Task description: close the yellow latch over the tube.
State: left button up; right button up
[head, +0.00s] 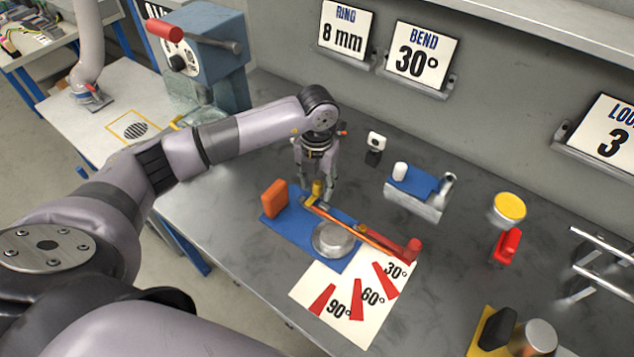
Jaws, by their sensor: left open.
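A bending jig has a blue base plate (290,229) with a round grey metal former (332,239) on it. A small yellow latch (317,188) stands up at the plate's back edge. A thin copper-orange bar (350,226), which looks like the tube with the lever arm along it, runs from beside the latch to a red handle (412,249) at the right. I cannot clearly tell tube from lever. My left gripper (317,191) points down, open, with its fingers on either side of the latch; contact cannot be told. My right gripper is not in view.
An orange block (273,198) stands on the plate's left end. A white angle card (352,302) lies in front. A blue-topped metal fixture (413,190), a yellow-topped button (509,208) and a red clamp (507,246) stand to the right. The wall is behind.

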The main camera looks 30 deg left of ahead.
aim_at(317, 183)
pick_arm(q)
jog(key=shift+r, duration=0.1)
notch_tip(317, 183, up, 12)
dwell(0.5)
dwell(0.4)
